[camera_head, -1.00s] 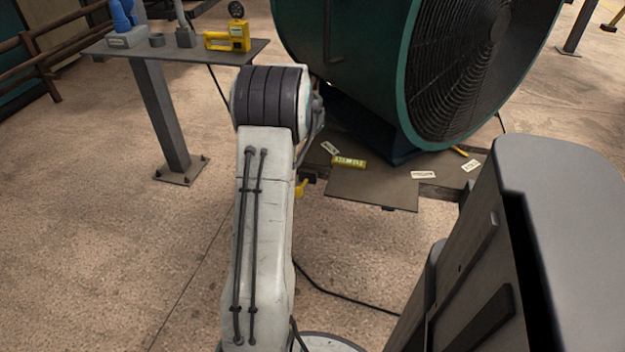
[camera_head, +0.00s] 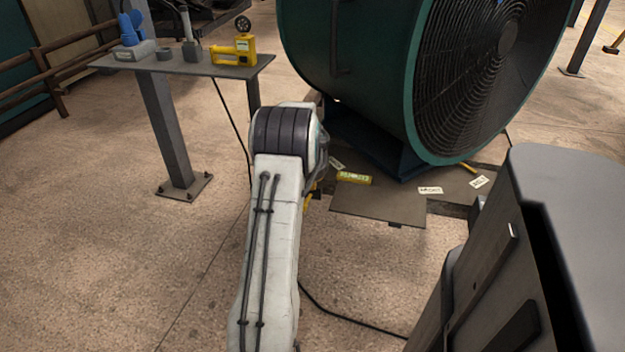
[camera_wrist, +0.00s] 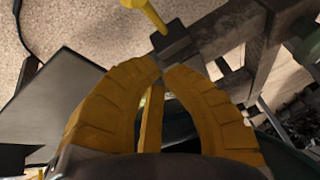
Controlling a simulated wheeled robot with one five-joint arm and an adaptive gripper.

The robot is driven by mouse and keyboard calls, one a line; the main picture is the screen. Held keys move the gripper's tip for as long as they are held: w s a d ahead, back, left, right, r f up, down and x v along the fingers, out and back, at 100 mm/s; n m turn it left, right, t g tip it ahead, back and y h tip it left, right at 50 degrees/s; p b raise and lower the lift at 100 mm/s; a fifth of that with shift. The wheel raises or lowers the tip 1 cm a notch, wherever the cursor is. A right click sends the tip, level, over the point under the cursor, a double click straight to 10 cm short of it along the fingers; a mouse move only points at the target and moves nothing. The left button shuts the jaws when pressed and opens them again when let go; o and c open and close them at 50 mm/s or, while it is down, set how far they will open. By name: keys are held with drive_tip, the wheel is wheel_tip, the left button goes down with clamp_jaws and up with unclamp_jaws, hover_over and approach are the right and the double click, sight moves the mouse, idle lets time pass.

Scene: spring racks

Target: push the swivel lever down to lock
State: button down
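A yellow lever (camera_wrist: 146,12) shows at the top of the wrist view. It joins a dark block (camera_wrist: 176,42) beside a dark metal beam. My gripper (camera_wrist: 162,68) has two yellow curved fingers, whose tips are drawn together with only a thin gap. The tips are just below the block in the picture; I cannot tell if they touch it. A yellow strip (camera_wrist: 150,120) shows between the fingers; I cannot tell what it belongs to. In the head view my arm hides most of the gripper and the lever.
A side table (camera_head: 180,65) with a yellow tool (camera_head: 235,50) stands at left. A cable (camera_head: 350,318) crosses the floor.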

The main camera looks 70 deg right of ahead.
drive_tip(key=shift+w+a+f+b, duration=0.2)
drive_tip(key=shift+a+f+b, duration=0.15)
drive_tip(key=shift+f+b, duration=0.25)
drive_tip(key=shift+w+a+f+b, duration=0.25)
drive_tip(key=shift+a+f+b, duration=0.1)
drive_tip(key=shift+f, duration=0.4)
drive_tip(key=shift+w+a+f+b, duration=0.2)
drive_tip(key=shift+a+f+b, duration=0.15)
drive_tip(key=shift+f+b, duration=0.25)
drive_tip(key=shift+a+f, duration=0.1)
drive_tip(key=shift+f, duration=0.1)
